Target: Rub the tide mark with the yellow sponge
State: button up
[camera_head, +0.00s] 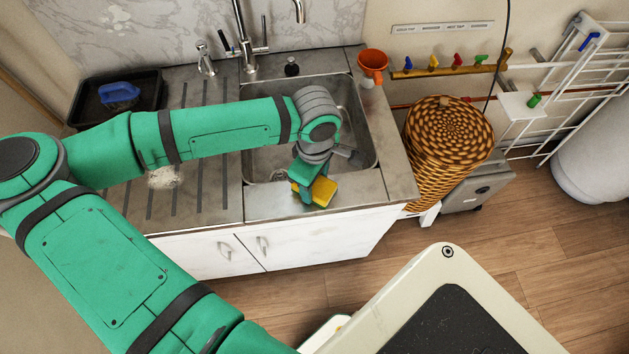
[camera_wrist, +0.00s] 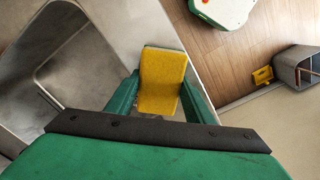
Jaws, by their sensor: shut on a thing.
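My gripper (camera_head: 304,190) is over the front rim of the sink, shut on the yellow sponge (camera_head: 323,191). In the wrist view the sponge (camera_wrist: 162,78) sits between the two green fingers of my gripper (camera_wrist: 160,98). Its far end sticks out past the fingertips, over the counter's front strip. I cannot tell whether it touches the counter. A pale, mottled patch (camera_head: 165,178) shows on the ribbed drainboard left of the sink, partly hidden by my arm; I cannot tell for sure that it is the tide mark.
The sink basin (camera_head: 357,122) is just behind my gripper, with a tap (camera_head: 251,52) at the back. A dark tray (camera_head: 91,110) holding a blue brush (camera_head: 119,94) stands at the back left. An orange cup (camera_head: 372,62) and a wicker basket (camera_head: 447,140) are to the right.

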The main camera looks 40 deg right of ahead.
jog(key=shift+f, duration=0.15)
dwell(0.5)
jog(key=shift+s, duration=0.1)
jog(key=shift+s, duration=0.6)
jog(key=shift+w+f, duration=0.1)
jog(key=shift+w, duration=0.85)
jog(key=shift+w+a, duration=0.15)
jog(key=shift+w, duration=0.55)
jog(key=shift+c, duration=0.3)
jog(key=shift+s, duration=1.1)
jog(key=shift+s+d, duration=0.2)
jog(key=shift+s, duration=0.4)
jog(key=shift+w, duration=0.15)
